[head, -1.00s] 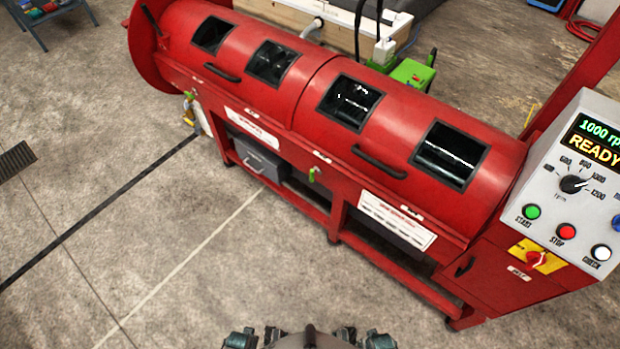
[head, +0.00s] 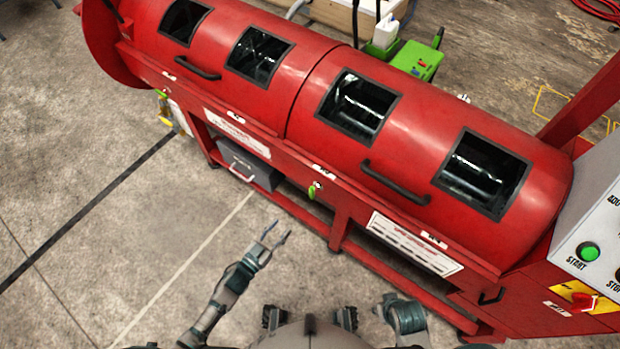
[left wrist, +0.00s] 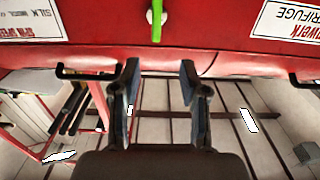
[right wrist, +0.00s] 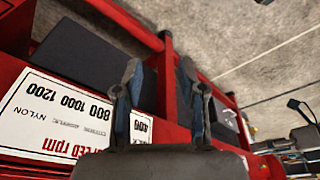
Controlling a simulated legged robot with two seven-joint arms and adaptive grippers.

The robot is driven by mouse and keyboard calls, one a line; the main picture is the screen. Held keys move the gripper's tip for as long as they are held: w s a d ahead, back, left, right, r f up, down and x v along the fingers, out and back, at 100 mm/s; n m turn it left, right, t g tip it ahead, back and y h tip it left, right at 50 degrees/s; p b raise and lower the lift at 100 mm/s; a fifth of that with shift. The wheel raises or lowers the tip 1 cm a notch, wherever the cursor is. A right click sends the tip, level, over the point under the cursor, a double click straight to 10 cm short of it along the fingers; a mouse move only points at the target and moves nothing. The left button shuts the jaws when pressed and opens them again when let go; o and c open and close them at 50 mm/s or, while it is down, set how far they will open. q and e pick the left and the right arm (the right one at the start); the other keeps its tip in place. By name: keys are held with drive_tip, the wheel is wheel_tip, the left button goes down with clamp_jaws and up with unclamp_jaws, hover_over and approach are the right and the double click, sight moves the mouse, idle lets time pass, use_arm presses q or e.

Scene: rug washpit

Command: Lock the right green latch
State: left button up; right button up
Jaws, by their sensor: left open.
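The right green latch (head: 312,190) is on the front edge of the red drum machine (head: 310,110), below the drum's middle seam. Its handle hangs down from a pale bracket. In the left wrist view the green latch (left wrist: 157,20) is at the top centre, beyond the fingertips. My left gripper (head: 277,234) is open and empty, in front of the latch and apart from it. It also shows in the left wrist view (left wrist: 160,72). My right gripper (right wrist: 160,72) is open and empty in front of the machine's lower frame and white rpm label. Its fingers cannot be made out in the head view.
Another green latch (head: 161,94) is at the machine's left end. Dark handles, such as the right one (head: 394,183), stick out from the drum. A grey box (head: 246,164) sits under the machine. The control panel (head: 595,230) is at the right. Floor in front is clear.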

use_arm(q)
approach(310, 193)
drive_tip(key=b+x, duration=0.3)
drive_tip(key=x, duration=0.7)
drive_tip(key=shift+w+d, duration=0.3)
drive_tip(key=shift+d, duration=0.3)
drive_tip(key=shift+a, duration=0.35)
clamp_jaws()
use_arm(e)
drive_tip(key=w+a+r+t+y, duration=0.1)
drive_tip(key=w+a+r+t, duration=0.1)
drive_tip(key=w+t, duration=0.4)
drive_tip(key=w+a, duration=0.1)
drive_tip(key=w, duration=0.3)
drive_tip(key=shift+w+y, duration=0.25)
drive_tip(key=shift+y, duration=0.05)
